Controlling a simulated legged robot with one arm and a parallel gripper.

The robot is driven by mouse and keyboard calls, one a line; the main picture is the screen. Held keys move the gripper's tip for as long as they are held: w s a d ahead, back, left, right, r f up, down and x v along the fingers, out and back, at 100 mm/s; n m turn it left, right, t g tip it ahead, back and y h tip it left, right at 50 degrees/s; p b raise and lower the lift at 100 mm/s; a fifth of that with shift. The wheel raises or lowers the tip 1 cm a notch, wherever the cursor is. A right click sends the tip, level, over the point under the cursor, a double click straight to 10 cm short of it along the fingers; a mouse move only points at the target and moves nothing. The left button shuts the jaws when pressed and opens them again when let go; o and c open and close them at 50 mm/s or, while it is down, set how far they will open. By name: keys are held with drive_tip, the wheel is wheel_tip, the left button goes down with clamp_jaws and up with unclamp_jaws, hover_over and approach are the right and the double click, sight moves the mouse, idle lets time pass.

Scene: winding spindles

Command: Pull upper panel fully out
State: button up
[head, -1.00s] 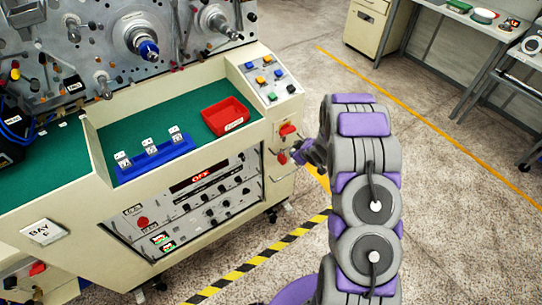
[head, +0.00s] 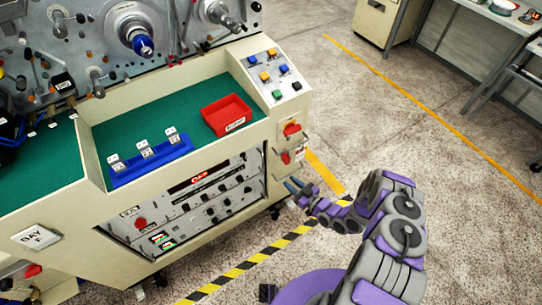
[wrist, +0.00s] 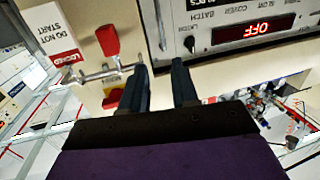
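The front panel with a lit red OFF display (head: 199,179) is set flush in the cream machine's front, above another row of knobs and dials. My gripper (head: 292,186) is to the right of the panel, beside the machine's right front corner. In the wrist view, my gripper (wrist: 163,82) has its two dark fingers apart with nothing between them. I cannot tell how far the tips are from the machine.
Red switches (head: 291,129) are on the machine's right corner. A tag reading DO NOT START and LOCKED (wrist: 53,35) hangs near a metal bar and a red handle (wrist: 107,40). A red tray (head: 227,115) and blue rack (head: 150,162) sit on the green top.

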drive_tip(key=b+x, duration=0.2)
drive_tip(key=x, duration=1.5)
drive_tip(key=shift+a+r, duration=0.2)
drive_tip(key=shift+r, duration=0.2)
drive_tip(key=shift+s, duration=0.1)
drive_tip(key=shift+c, duration=0.4)
clamp_jaws()
